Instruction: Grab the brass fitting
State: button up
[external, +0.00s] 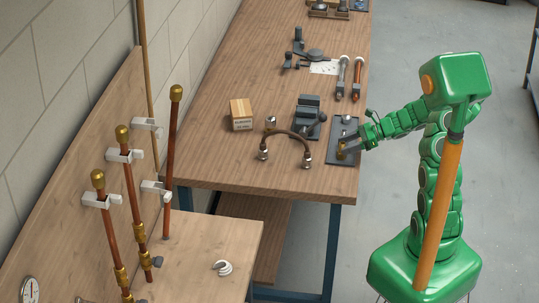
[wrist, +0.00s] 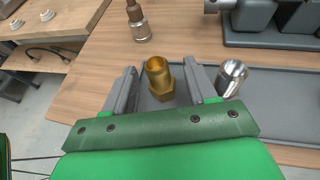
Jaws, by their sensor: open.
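The brass fitting (wrist: 159,79), a gold-coloured threaded piece with a hex base, stands upright on a dark grey tray (wrist: 280,93) in the wrist view. My gripper (wrist: 164,84) is open, with one finger on each side of the fitting. Gaps show between the fitting and both fingers, so I see no grip on it. In the external view the fitting (external: 341,152) shows small beside my gripper (external: 350,148), at the tray's front end. My gripper partly hides that end of the tray.
A silver fitting (wrist: 231,77) stands just right of my right finger. A hose with metal ends (external: 289,135) arches to the left. A grey vise (external: 308,117) stands behind it. A cardboard box (external: 241,114) sits farther left. The table's front corner is clear.

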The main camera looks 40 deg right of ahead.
aim_at(338, 152)
jog(key=shift+x, duration=1.95)
jog(key=shift+s+a+r, duration=0.1)
grip_shut()
jog(key=shift+r, duration=0.1)
